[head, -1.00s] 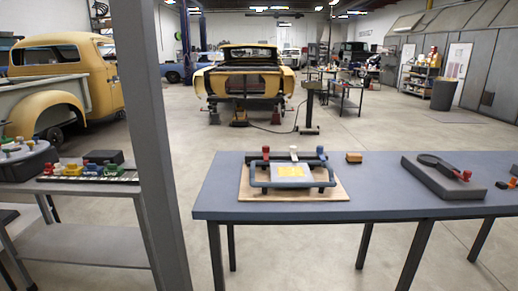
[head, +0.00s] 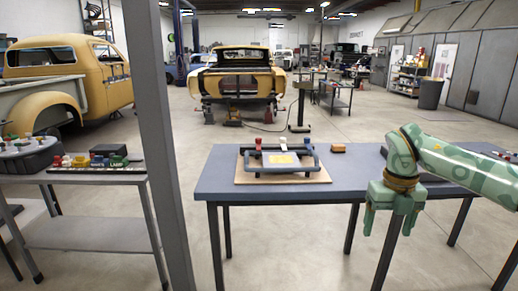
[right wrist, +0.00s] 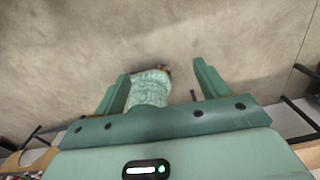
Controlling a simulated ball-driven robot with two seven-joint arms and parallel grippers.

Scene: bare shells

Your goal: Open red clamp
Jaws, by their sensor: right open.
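A small red clamp handle (head: 258,142) stands upright at the back left of a blue tubular frame (head: 262,163). The frame lies on a wooden board on the blue-grey table. A yellow-marked panel (head: 284,159) sits inside the frame, and a white-topped handle (head: 285,141) stands to the right of the red one. My right gripper (head: 388,226) points down in front of the table, right of the frame and well apart from it. It is open and empty. My left gripper is not in view.
The blue-grey table (head: 225,184) has a small orange-brown block (head: 338,148) at its back edge. My right arm partly hides a dark fixture on the table's right. A grey post (head: 163,120) stands left of the table. A side bench (head: 95,178) holds small coloured items.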

